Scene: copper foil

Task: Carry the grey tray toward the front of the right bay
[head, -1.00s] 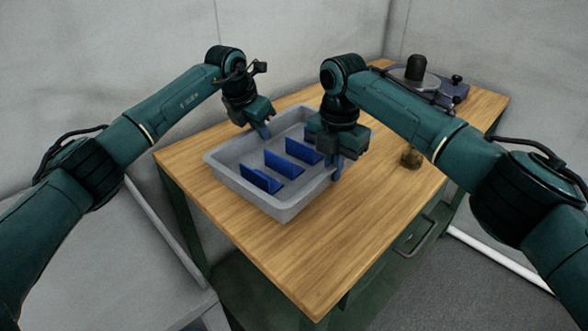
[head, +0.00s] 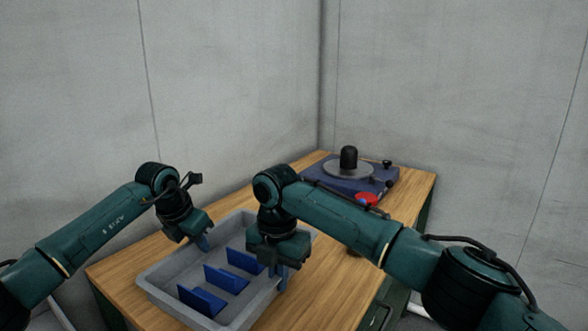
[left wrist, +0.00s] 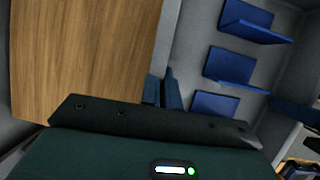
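The grey tray (head: 162,294) is at the left end of the wooden table in the head view, its near end cut off by the picture edge. Several blue angled plates (head: 226,279) stand in it in a row; they also show in the left wrist view (left wrist: 231,65). My left gripper (head: 204,242) is at the tray's far left wall, its fingers (left wrist: 160,91) close together at that wall. My right gripper (head: 279,277) is at the opposite wall, fingers pointing down and seemingly astride the rim. I cannot tell whether the tray touches the table.
At the table's back end stands a blue device (head: 375,187) with a round grey plate and black knob, a red part (head: 367,198) beside it. Grey walls (head: 235,90) stand behind and left of the table.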

